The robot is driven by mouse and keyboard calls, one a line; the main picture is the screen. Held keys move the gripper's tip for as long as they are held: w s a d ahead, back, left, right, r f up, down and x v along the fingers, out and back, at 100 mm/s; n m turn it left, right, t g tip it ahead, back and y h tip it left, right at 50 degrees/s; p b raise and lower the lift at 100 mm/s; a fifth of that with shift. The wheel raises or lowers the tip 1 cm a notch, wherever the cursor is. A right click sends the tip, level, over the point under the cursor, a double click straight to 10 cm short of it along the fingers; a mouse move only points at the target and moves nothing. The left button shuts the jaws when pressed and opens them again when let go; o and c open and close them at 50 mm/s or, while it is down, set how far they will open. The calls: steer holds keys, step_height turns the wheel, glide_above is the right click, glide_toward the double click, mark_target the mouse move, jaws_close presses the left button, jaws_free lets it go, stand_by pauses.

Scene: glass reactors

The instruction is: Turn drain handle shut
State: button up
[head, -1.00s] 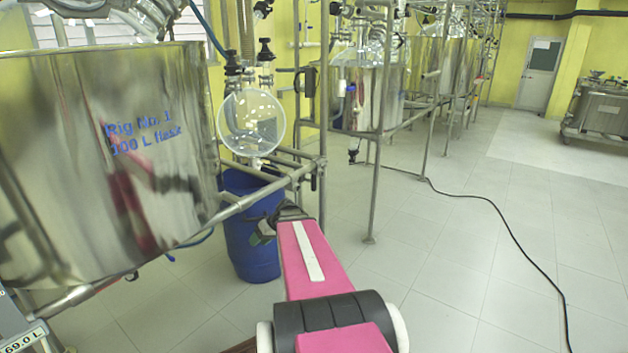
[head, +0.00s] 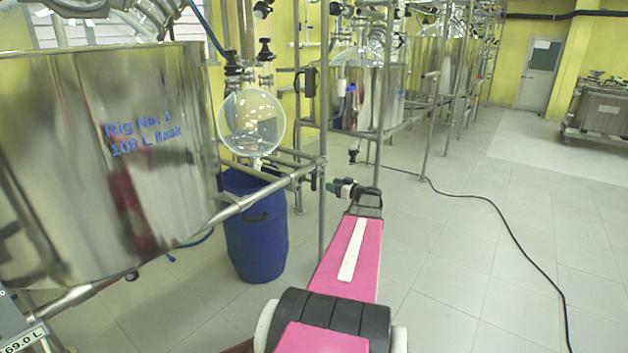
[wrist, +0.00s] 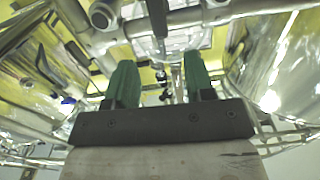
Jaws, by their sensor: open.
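My gripper (head: 334,187) is open and empty, its green fingers pointing left toward the frame rail in the head view. In the wrist view the two green fingers of my gripper (wrist: 158,78) stand apart, with metal and glass fittings beyond the gap. The round glass receiver flask (head: 251,122) hangs left of my gripper, above the blue drum. Its bottom outlet (head: 256,163) is small in the head view. I cannot clearly make out the drain handle or its angle in either view. No contact shows between the fingers and any fitting.
The steel vessel marked Rig No. 1 (head: 110,160) fills the left. Metal frame rails (head: 270,190) and an upright post (head: 322,225) stand close to my gripper. The blue drum (head: 255,240) is on the floor below. A black cable (head: 500,220) crosses the clear floor at right.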

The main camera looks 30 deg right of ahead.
mark_target(316, 179)
steer(key=x, duration=1)
steer(key=shift+w, duration=0.35)
jaws_close()
